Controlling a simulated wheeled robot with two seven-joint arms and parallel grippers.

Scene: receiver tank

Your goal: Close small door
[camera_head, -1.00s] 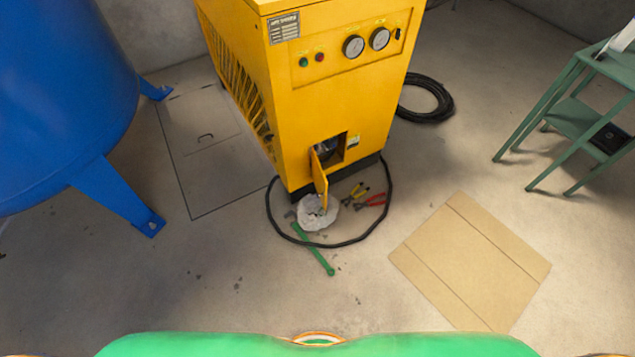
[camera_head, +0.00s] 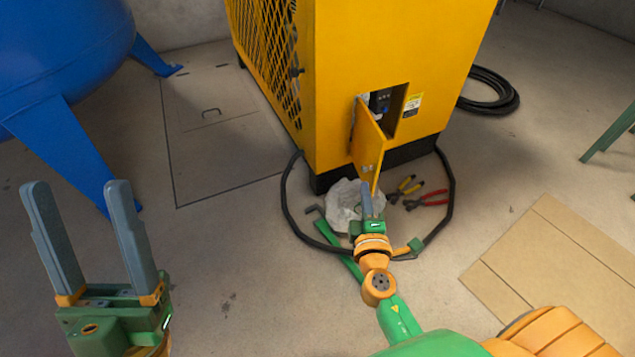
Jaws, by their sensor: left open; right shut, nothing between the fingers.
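The small door (camera_head: 368,143) is a yellow panel at the lower front of the yellow machine (camera_head: 390,50). It stands open, swung outward, and the opening (camera_head: 392,107) beside it shows a dark fitting inside. My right gripper (camera_head: 368,190) is shut and empty, with its fingertips at or just in front of the door's lower edge; I cannot tell whether they touch. My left gripper (camera_head: 78,200) is open and empty at the lower left, over the floor and well away from the door.
A blue tank (camera_head: 60,60) stands at left. Cardboard (camera_head: 550,260) lies at right.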

